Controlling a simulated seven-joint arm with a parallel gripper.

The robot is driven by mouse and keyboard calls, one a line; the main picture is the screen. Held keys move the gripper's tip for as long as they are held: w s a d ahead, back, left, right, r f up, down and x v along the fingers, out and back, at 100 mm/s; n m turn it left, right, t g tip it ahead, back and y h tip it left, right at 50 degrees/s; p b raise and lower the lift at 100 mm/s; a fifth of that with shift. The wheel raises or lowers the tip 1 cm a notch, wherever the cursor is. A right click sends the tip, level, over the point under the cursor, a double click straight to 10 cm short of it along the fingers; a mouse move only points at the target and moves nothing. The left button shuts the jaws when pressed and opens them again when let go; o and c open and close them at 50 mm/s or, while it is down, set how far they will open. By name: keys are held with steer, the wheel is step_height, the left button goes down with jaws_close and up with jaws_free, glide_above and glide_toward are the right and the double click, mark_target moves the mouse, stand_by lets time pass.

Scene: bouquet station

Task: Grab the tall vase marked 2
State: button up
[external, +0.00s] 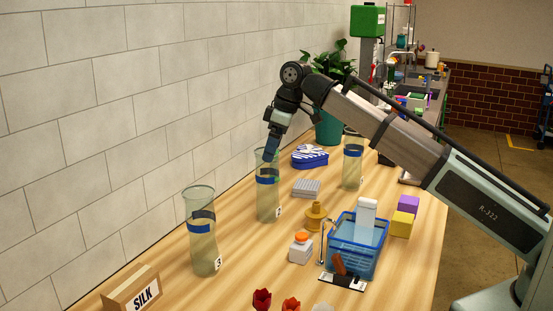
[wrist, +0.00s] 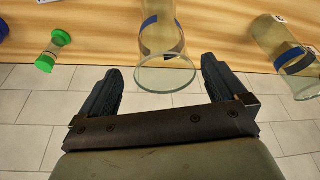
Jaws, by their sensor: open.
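The tall clear vase in the middle (external: 267,200), with a blue band and a small white tag too small to read surely, stands upright on the wooden table, between a vase tagged 3 (external: 203,250) and another blue-banded vase (external: 353,172) farther back. My gripper (external: 270,150) is at the middle vase's top. In the wrist view this vase (wrist: 163,45) reaches in from the top, its rim between the two open fingers of my gripper (wrist: 163,66). A gap shows on both sides. The vase tagged 3 also appears at the right (wrist: 290,60).
A tiled wall (external: 90,110) runs close along the left. A blue heart-shaped box (external: 310,156), a grey block (external: 306,188), a brass-coloured piece (external: 314,218) and a blue basket (external: 352,258) stand right of the vase.

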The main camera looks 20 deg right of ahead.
mark_target(267, 186)
steer(key=x, duration=0.5)
steer(key=shift+s+f, duration=0.25)
steer(key=shift+f, duration=0.1)
jaws_close()
stand_by(0.8)
